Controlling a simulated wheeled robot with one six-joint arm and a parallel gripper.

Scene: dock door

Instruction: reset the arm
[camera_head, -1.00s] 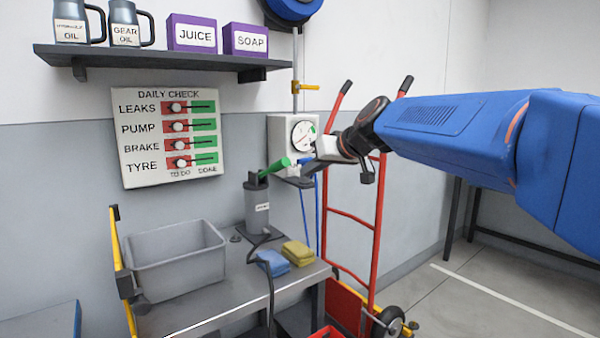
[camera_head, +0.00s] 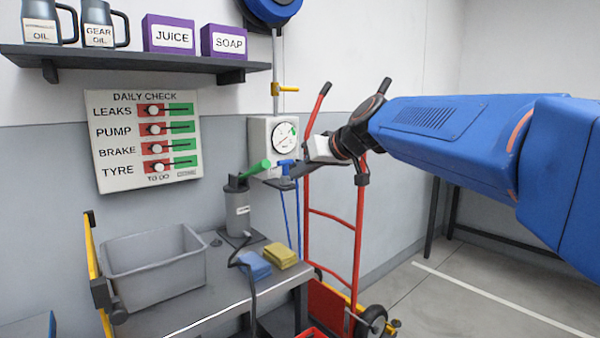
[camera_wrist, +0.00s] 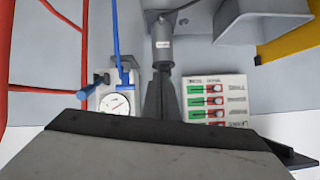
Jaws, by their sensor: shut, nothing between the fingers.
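My blue arm (camera_head: 450,130) reaches in from the right in the head view. My gripper (camera_head: 288,180) is shut and empty at its end, in front of the white gauge box (camera_head: 258,133) and close to the green handle (camera_head: 256,170) of the grey pump (camera_head: 238,208). I cannot tell whether it touches anything there. In the wrist view my gripper (camera_wrist: 158,95) points at the wall, with the gauge (camera_wrist: 116,104) to its left, the pump (camera_wrist: 162,45) behind its tip and the check board (camera_wrist: 217,100) to its right.
A red hand truck (camera_head: 335,218) stands behind the wrist. A shelf (camera_head: 130,62) with jugs and purple boxes is upper left. Floor (camera_head: 470,270) at right is open.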

